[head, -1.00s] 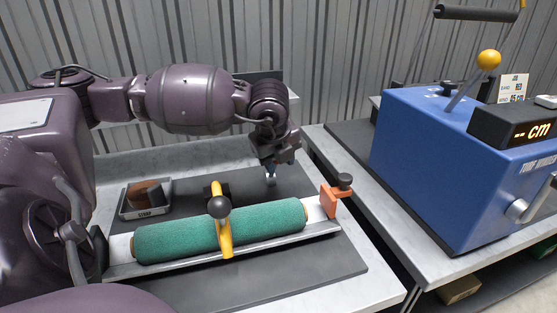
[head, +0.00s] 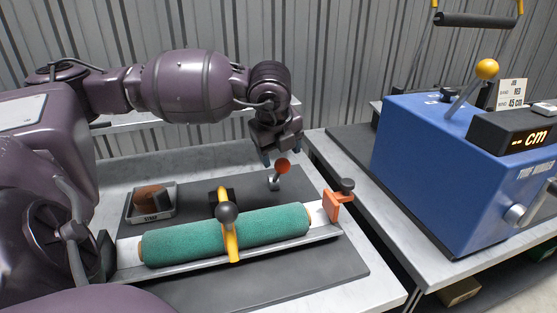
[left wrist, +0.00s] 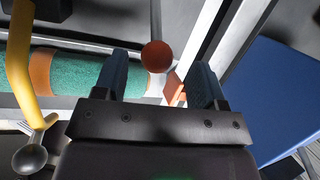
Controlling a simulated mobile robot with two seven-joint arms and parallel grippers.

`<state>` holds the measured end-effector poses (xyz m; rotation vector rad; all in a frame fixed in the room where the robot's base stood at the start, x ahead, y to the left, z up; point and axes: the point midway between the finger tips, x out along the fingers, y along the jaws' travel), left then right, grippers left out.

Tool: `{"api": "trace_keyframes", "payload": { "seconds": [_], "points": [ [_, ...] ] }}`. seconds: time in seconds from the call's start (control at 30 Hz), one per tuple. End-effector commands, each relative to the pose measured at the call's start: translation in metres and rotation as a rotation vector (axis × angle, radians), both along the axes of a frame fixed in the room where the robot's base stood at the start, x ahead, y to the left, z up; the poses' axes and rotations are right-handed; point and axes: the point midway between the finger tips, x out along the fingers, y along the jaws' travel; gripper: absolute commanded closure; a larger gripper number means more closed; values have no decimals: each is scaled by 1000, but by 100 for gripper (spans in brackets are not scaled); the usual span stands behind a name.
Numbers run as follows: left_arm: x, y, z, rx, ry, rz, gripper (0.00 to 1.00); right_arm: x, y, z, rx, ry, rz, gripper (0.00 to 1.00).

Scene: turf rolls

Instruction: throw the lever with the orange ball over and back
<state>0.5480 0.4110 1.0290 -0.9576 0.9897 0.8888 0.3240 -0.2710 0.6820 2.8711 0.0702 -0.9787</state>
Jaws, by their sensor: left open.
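The lever's orange ball (head: 282,166) stands behind the right end of the green roll in the head view, on a short stem from a small grey base. My left gripper (head: 281,157) is open just above and behind the ball. In the left wrist view the orange ball (left wrist: 156,56) shows between the two blue fingertips of my left gripper (left wrist: 160,75), apart from both. The stem runs up from the ball in that view. My right gripper is not in view.
The green turf roll (head: 190,240) lies in a metal trough under a yellow clamp arm (head: 230,240). An orange stop (head: 331,206) stands at the trough's right end. A scrap tray (head: 152,213) is at left. A blue machine (head: 430,160) with a yellow-ball lever (head: 487,69) stands right.

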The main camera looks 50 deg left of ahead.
Motion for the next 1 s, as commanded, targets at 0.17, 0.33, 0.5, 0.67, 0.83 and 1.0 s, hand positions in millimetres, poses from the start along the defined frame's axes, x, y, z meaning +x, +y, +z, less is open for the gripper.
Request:
{"api": "trace_keyframes", "payload": {
  "seconds": [0.17,0.33,0.5,0.67,0.83,1.0],
  "points": [
    [-10,-5,32,1,-4,-1,36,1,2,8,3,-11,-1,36],
    [-15,-8,46,-1,-1,1,36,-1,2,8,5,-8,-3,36],
    [-16,-9,50,-1,2,1,36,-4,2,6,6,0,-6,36],
    [-16,-9,50,0,3,1,36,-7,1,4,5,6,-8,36],
    [-16,-9,50,0,2,0,36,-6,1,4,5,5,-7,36],
    [-16,-9,50,0,2,0,36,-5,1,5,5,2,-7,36]
  ]
}}
